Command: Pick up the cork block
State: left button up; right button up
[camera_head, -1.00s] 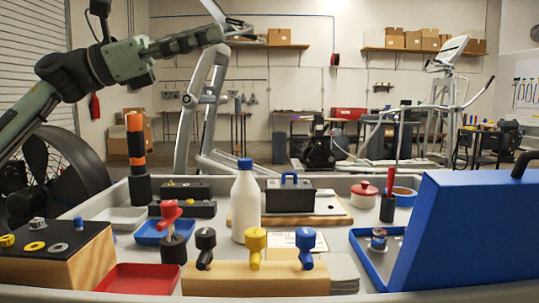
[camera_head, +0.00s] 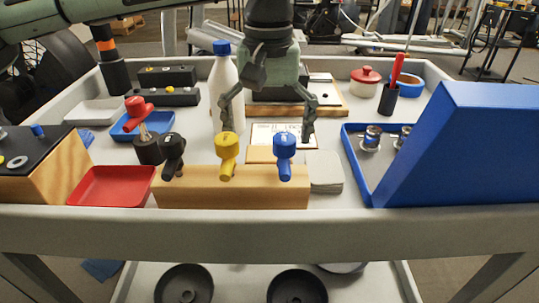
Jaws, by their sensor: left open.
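I cannot tell for sure which thing is the cork block. A small labelled card (camera_head: 285,132) with a tan strip along its front lies in the middle of the tray, behind the light wooden valve block (camera_head: 231,191). My left gripper (camera_head: 267,130) points down over the card area from above. Its two fingers are spread wide, with nothing visible between them. One finger is beside the white bottle (camera_head: 222,85), and the other is near the card's right end. My right gripper is not in view.
Black, yellow (camera_head: 228,150) and blue (camera_head: 285,148) valve handles stand up from the wooden block. A big blue case (camera_head: 460,145) blocks the right side. A red tray (camera_head: 110,186) is at front left. A dark case (camera_head: 280,95) stands behind the gripper.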

aim_at(269, 153)
pick_arm(q)
jog(key=shift+f, duration=1.25)
jog(key=c, duration=1.2)
notch_tip(269, 153, up, 10)
jog(key=shift+r, duration=0.1)
jog(key=shift+c, duration=0.2)
